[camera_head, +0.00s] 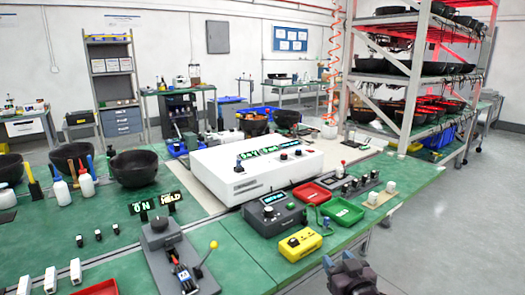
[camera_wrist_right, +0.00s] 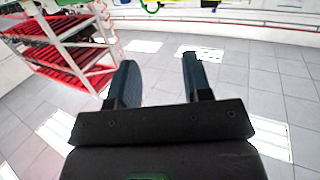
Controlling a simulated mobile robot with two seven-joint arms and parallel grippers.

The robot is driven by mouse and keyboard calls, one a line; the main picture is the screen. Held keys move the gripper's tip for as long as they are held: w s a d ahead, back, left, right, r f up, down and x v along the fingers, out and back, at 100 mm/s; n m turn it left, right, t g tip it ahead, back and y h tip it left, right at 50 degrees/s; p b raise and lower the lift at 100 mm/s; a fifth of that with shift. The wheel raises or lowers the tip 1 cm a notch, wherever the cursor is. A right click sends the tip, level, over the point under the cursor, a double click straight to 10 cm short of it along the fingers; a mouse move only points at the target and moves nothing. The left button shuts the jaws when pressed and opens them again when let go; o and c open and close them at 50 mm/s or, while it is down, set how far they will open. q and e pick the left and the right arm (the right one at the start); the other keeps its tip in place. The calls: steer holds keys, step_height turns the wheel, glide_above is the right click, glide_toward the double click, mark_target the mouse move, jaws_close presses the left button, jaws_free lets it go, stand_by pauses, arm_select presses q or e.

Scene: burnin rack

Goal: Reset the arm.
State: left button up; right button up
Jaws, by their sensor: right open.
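My right gripper (camera_head: 350,268) shows at the bottom of the head view, over the floor just off the right front edge of the green bench. In the right wrist view its two dark fingers (camera_wrist_right: 158,82) stand apart with nothing between them, and grey floor tiles lie beyond. It touches nothing that I can see. My left gripper is not in the head view.
The green bench (camera_head: 250,262) carries a white instrument box (camera_head: 222,177), a dark meter (camera_head: 270,214), a yellow box (camera_head: 301,244), red (camera_head: 311,193) and green (camera_head: 342,211) trays and black bowls. A metal rack (camera_head: 409,100) stands behind right. The floor (camera_head: 450,230) at right is clear.

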steer(key=s+d+f+g+h+p, duration=0.1)
steer(key=s+d+f, duration=0.2)
steer(key=s, duration=0.9)
steer(key=s+d+f+m+g+h+p, duration=0.1)
steer(key=s+d+f+g, duration=0.1)
steer(key=s+f, duration=0.5)
steer(key=s+d+f+g+h+p, duration=0.1)
steer(key=s+d+f, duration=0.3)
steer(key=s, duration=1.2)
step_height(320, 180, down, 2)
steer(key=shift+s+f+m+g+p, duration=0.1)
steer(key=shift+s+m+g+p, duration=0.25)
steer(key=shift+g, duration=0.35)
